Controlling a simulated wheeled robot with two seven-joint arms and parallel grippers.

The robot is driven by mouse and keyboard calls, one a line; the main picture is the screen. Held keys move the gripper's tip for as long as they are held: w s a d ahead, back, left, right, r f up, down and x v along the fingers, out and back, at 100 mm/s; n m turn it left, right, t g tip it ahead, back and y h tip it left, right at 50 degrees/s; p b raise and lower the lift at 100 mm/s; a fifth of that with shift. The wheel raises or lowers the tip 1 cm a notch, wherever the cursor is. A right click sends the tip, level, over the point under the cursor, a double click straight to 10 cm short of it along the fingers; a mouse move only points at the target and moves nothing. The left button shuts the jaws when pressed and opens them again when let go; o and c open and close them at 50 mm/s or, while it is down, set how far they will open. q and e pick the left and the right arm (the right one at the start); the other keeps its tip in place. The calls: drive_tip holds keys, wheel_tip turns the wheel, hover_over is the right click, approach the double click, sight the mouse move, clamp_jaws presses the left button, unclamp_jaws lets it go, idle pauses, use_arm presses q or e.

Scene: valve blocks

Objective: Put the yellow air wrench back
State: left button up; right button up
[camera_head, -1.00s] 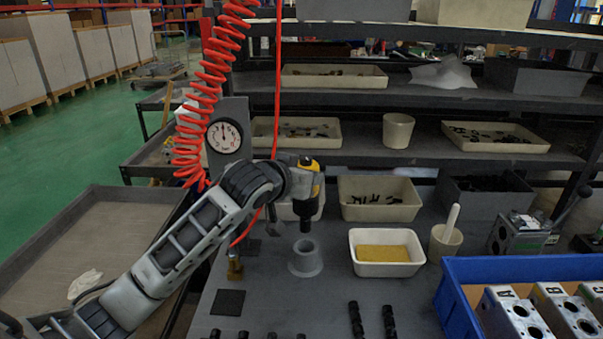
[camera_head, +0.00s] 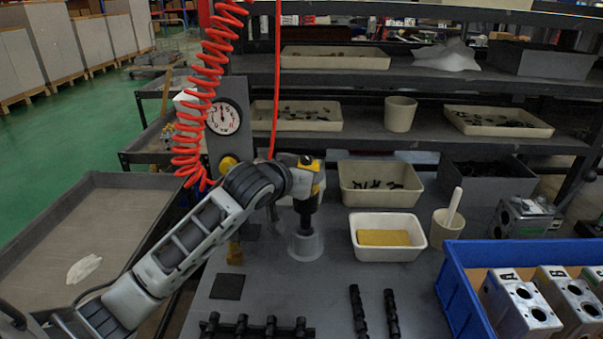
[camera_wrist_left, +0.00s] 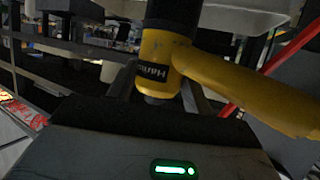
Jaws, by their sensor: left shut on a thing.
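The yellow air wrench (camera_head: 309,180) is held upright with its black nose pointing down. It also shows close up in the left wrist view (camera_wrist_left: 165,62). My left gripper (camera_head: 298,178) is shut on it, though my wrist hides most of the fingers. The wrench's black lower end is at the mouth of the grey cone-shaped holder (camera_head: 305,247) on the bench, and its tip seems to be inside. How deep it sits I cannot tell. My right gripper is not in view.
A red coiled hose (camera_head: 196,110) hangs left of the wrench. A white tray with a yellow sponge (camera_head: 384,254) and a cup with a white handle (camera_head: 445,230) stand to the right. A blue crate (camera_head: 455,300) with valve blocks is at the front right. Black parts lie in front.

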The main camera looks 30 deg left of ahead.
sight(301, 203)
use_arm(q)
drive_tip(key=shift+r+p, duration=0.35)
drive_tip(key=shift+p, duration=0.45)
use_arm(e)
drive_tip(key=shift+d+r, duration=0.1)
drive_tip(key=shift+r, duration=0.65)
use_arm(q)
drive_tip(key=shift+f+b, duration=1.35)
drive_tip(key=shift+f, duration=1.5)
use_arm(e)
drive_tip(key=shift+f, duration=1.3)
use_arm(q)
drive_tip(key=shift+f+b, duration=0.3)
drive_tip(key=shift+f, duration=0.35)
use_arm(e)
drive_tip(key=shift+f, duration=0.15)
use_arm(q)
drive_tip(key=o, duration=1.4)
drive_tip(key=shift+s+f, duration=0.1)
drive_tip(key=shift+f, duration=0.4)
drive_tip(key=shift+s+r, duration=0.2)
drive_tip(key=shift+s, duration=0.05)
drive_tip(key=shift+v, duration=7.8)
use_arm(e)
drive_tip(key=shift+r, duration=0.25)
